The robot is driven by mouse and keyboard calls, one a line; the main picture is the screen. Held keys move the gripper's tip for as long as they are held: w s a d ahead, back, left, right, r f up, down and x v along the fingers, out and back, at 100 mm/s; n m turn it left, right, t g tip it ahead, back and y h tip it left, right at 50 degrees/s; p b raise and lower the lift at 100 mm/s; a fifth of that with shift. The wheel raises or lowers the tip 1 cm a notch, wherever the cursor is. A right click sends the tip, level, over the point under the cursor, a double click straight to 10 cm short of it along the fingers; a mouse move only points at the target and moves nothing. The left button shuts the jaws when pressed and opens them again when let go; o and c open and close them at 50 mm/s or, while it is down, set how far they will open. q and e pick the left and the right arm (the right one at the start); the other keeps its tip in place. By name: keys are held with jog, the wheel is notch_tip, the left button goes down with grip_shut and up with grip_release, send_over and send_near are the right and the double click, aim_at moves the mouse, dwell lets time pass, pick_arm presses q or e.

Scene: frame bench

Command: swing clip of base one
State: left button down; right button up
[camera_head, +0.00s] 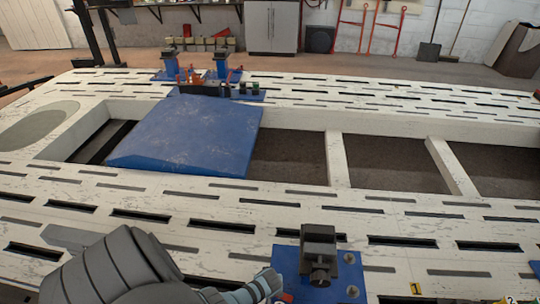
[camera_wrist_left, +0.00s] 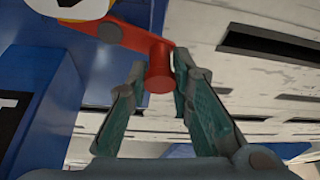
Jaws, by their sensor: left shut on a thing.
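Base one is a blue plate (camera_head: 350,276) with a dark clamp block (camera_head: 319,250) on it, at the near edge of the bench, beside a yellow label "1" (camera_head: 416,288). In the left wrist view, the clip is a red arm (camera_wrist_left: 115,33) ending in a round red knob (camera_wrist_left: 159,66). My left gripper (camera_wrist_left: 161,82) has its two fingers on either side of the knob and is shut on it. In the head view, my left gripper (camera_head: 266,284) is at the left side of the base, and the clip is mostly hidden there. My right gripper is not in view.
The white slotted frame bench (camera_head: 390,208) has open bays in its middle. A blue sloped panel (camera_head: 190,132) lies across the left bay. More blue bases with clamps (camera_head: 222,66) stand at the far edge. Another blue base (camera_head: 535,267) shows at the right edge.

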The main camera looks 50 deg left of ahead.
pick_arm(q)
jog(key=shift+s+d+n+g, duration=0.2)
jog(key=shift+s+n+g, duration=0.1)
jog(key=shift+n, duration=0.5)
jog(key=c, duration=1.4)
grip_release()
jog(key=shift+r+y, duration=0.15)
jog(key=shift+y, duration=0.15)
jog(key=v, duration=1.1)
jog(key=shift+s+d+r, duration=0.1)
jog(key=shift+r, duration=0.25)
